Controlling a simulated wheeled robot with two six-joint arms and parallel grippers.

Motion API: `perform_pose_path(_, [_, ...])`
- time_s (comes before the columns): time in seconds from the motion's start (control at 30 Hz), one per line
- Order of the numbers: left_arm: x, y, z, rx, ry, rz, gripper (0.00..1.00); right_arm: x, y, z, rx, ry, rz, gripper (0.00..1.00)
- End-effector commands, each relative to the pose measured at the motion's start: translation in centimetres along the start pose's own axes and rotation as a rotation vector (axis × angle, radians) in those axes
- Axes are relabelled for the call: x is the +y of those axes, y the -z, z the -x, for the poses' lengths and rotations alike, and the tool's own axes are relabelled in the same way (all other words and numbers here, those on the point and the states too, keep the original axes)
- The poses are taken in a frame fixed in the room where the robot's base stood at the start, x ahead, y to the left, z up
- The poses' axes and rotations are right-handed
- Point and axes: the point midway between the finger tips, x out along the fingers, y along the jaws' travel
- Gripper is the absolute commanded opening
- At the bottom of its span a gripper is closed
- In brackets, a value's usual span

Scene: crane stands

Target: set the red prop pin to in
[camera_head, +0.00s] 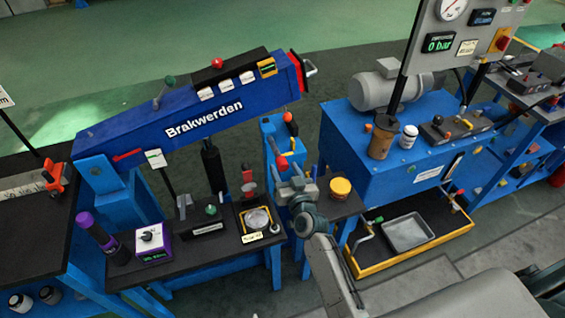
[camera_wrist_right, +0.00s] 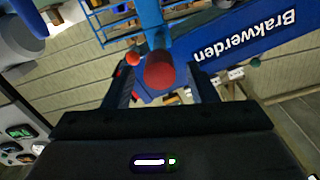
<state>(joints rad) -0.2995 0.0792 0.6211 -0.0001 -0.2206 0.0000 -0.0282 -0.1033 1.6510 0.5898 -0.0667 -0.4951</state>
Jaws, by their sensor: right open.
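The red prop pin shows as a round red knob (camera_head: 282,163) on the blue post (camera_head: 268,133) under the blue crane arm marked Brakwerden (camera_head: 205,107). In the right wrist view the red knob (camera_wrist_right: 160,70) lies between the two fingers. My right gripper (camera_head: 293,178) is open at the post, its fingers on either side of the knob with gaps visible. The knob hides most of its shaft, so I cannot tell how deep the pin sits. My left gripper is not in view.
A smaller orange ball (camera_head: 287,117) sits higher on the post. A yellow-lidded jar (camera_head: 340,187) stands right of my gripper. A black bench (camera_head: 180,262) with instruments lies to the left. A blue pump unit (camera_head: 400,150) stands at the right, above a yellow-edged tray (camera_head: 375,262).

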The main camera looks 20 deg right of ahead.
Motion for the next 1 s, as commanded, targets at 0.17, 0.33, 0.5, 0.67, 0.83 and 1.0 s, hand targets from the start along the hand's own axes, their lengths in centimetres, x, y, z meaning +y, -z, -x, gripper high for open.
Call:
perform_pose_path(0.17, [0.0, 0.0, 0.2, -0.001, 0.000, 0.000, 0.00, 0.0, 0.0, -2.0, 0.001, 0.000, 0.001, 0.52])
perform_pose_path(0.33, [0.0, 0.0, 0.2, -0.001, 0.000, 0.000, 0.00, 0.0, 0.0, -2.5, 0.000, 0.000, 0.001, 0.52])
perform_pose_path(0.5, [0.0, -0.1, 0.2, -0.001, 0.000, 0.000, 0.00, 0.0, -0.1, -2.5, 0.000, 0.000, 0.001, 0.52])
perform_pose_path(0.67, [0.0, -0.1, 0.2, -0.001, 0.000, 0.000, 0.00, 0.0, -0.1, -2.5, 0.000, 0.000, 0.001, 0.27])
perform_pose_path(0.83, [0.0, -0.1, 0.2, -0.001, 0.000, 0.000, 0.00, 0.0, -0.1, -2.5, 0.000, 0.000, 0.001, 0.00])
perform_pose_path(1.0, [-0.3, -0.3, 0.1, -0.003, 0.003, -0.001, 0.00, -0.6, -0.2, -2.5, 0.000, 0.000, -0.002, 0.00])
